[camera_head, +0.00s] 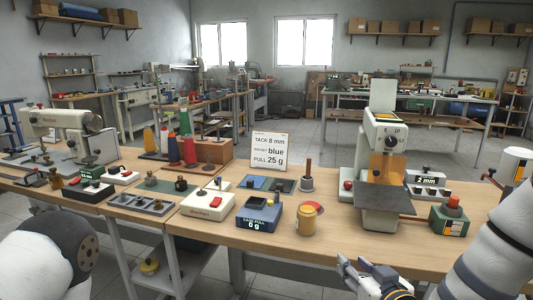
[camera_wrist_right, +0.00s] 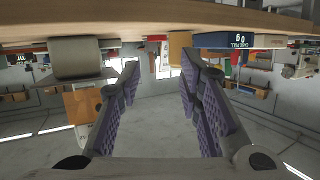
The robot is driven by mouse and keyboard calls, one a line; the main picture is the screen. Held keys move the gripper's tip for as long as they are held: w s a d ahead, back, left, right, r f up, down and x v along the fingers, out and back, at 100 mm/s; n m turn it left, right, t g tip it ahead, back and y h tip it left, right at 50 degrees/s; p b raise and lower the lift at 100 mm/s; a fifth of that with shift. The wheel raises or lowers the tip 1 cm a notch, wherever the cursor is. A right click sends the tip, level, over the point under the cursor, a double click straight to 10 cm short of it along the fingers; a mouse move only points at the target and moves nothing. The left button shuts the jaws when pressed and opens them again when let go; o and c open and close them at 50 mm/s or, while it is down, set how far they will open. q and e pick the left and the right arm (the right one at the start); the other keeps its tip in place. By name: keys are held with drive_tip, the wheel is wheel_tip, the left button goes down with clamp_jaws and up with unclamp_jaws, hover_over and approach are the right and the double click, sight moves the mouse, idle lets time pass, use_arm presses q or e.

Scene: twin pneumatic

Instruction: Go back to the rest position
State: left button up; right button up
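My right gripper (camera_head: 356,266) is at the bottom of the head view, in front of the workbench's (camera_head: 290,243) near edge. In the right wrist view the right gripper (camera_wrist_right: 160,72) has its two purple-padded fingers wide apart, with nothing between them. The wrist picture is upside down, with the bench edge (camera_wrist_right: 150,24) across its top. My left arm shows only as a white and dark rounded link at the lower left of the head view; the left gripper is out of view.
On the bench stand a blue box reading 6 g (camera_head: 259,214), a yellowish jar (camera_head: 308,218), a white box with a red button (camera_head: 208,204), a sign card (camera_head: 270,150), a white machine (camera_head: 383,140) and a 2 mm block (camera_head: 427,182). Floor shows below the bench.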

drive_tip(key=s+a+f+g, duration=0.1)
drive_tip(key=s+f+g, duration=0.5)
drive_tip(key=f, duration=0.5)
drive_tip(key=s+d+f+g, duration=0.1)
drive_tip(key=s+f+g, duration=0.2)
drive_tip(key=s, duration=0.8)
drive_tip(key=s+d+f+m+g+h, duration=0.1)
drive_tip(key=s+f+g, duration=0.2)
drive_tip(key=s, duration=0.9)
drive_tip(key=s+d+f+g+h, duration=0.1)
drive_tip(key=s+d+f+g, duration=0.1)
drive_tip(key=s, duration=0.9)
drive_tip(key=shift+s+f+m+g, duration=0.25)
drive_tip(key=shift+f+g, duration=0.25)
drive_tip(key=shift+g, duration=0.5)
